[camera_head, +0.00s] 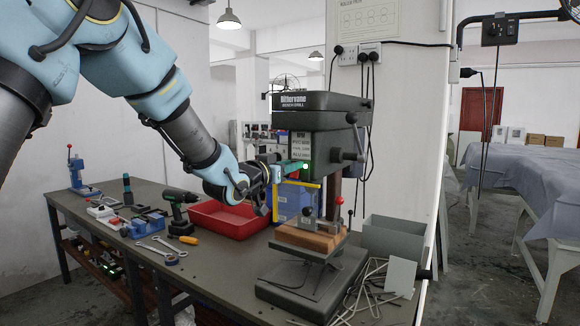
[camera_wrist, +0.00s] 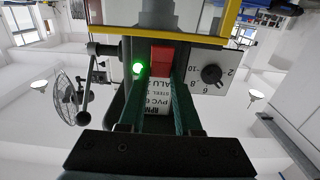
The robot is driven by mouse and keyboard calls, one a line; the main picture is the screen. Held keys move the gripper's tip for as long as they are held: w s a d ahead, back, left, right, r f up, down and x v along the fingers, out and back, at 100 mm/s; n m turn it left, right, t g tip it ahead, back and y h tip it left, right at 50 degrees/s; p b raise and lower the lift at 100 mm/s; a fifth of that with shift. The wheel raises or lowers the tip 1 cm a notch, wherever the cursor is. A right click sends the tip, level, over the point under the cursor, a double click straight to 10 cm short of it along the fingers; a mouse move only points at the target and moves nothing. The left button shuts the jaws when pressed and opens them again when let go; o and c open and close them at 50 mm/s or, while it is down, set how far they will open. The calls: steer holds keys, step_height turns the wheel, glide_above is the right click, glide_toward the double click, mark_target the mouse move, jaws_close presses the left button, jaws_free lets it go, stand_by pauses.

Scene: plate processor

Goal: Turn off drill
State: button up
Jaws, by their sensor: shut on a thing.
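The bench drill (camera_head: 322,104) stands on the right part of the workbench, with a dark head and a label on its front. My gripper (camera_head: 300,167) reaches in from the left against the drill's front. In the wrist view, which looks upside down, a red switch (camera_wrist: 161,56) sits between the two green fingertips of my gripper (camera_wrist: 160,72), and they are shut on it. A green light (camera_wrist: 138,67) glows beside the switch, and it also shows in the head view (camera_head: 306,166). The fingers partly cover the drill's label (camera_wrist: 157,98).
A wooden block (camera_head: 308,236) sits in the drill's vise area. A red tray (camera_head: 228,217), a blue bin (camera_head: 290,203) and a cordless drill (camera_head: 180,208) stand on the workbench (camera_head: 215,262). A grey box (camera_head: 393,237) and loose rods (camera_head: 368,295) are at the right. A dial (camera_wrist: 211,74) is near my fingers.

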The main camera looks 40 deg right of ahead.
jaws_close()
steer(key=h+b, duration=0.1)
steer(key=b, duration=0.5)
steer(key=f+h+b, duration=0.1)
steer(key=b, duration=0.5)
steer(key=shift+a+f+t+h, duration=0.2)
steer(key=shift+f+t+h, duration=0.1)
steer(key=shift+t+h, duration=0.1)
steer(key=shift+b, duration=0.9)
steer(key=shift+r+h+b, duration=0.1)
steer(key=shift+h+b, duration=0.5)
steer(key=shift+b, duration=0.4)
steer(key=shift+r, duration=0.15)
steer(key=o, duration=0.9)
jaws_free()
steer(key=shift+o, duration=0.2)
